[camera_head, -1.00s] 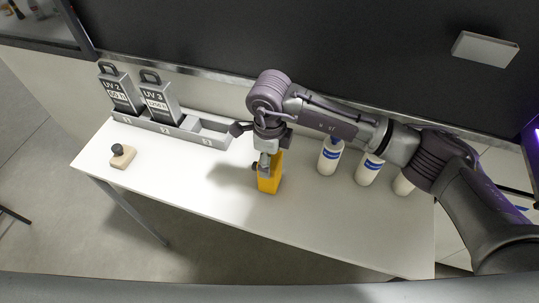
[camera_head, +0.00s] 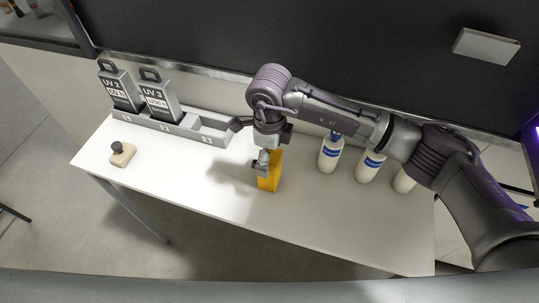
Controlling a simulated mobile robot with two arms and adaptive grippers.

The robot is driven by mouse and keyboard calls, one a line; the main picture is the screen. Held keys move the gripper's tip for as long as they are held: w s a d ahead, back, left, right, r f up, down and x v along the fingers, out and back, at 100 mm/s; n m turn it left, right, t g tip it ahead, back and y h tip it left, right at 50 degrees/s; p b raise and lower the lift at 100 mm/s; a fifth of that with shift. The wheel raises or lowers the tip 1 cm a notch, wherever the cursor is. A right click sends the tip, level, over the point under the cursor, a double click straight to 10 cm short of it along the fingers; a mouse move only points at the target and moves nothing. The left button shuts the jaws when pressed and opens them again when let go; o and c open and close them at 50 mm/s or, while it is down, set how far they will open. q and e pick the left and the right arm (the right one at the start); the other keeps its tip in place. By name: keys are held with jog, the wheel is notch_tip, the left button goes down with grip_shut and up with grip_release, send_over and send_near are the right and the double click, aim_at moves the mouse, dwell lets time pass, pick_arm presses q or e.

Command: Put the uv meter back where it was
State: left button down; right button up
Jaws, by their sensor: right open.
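The uv meter appears to be the yellow box (camera_head: 269,181) standing upright on the white table. My right gripper (camera_head: 262,162) is open at the top of the yellow box, and the wrist hides part of it. I cannot tell whether the fingers touch it. My left gripper is not in view.
Several white bottles (camera_head: 330,157) stand at the right. The front middle is clear.

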notch_tip(320, 180, up, 11)
jog(key=b, duration=0.2)
jog(key=shift+r+b, duration=0.15)
jog(key=shift+b, duration=0.15)
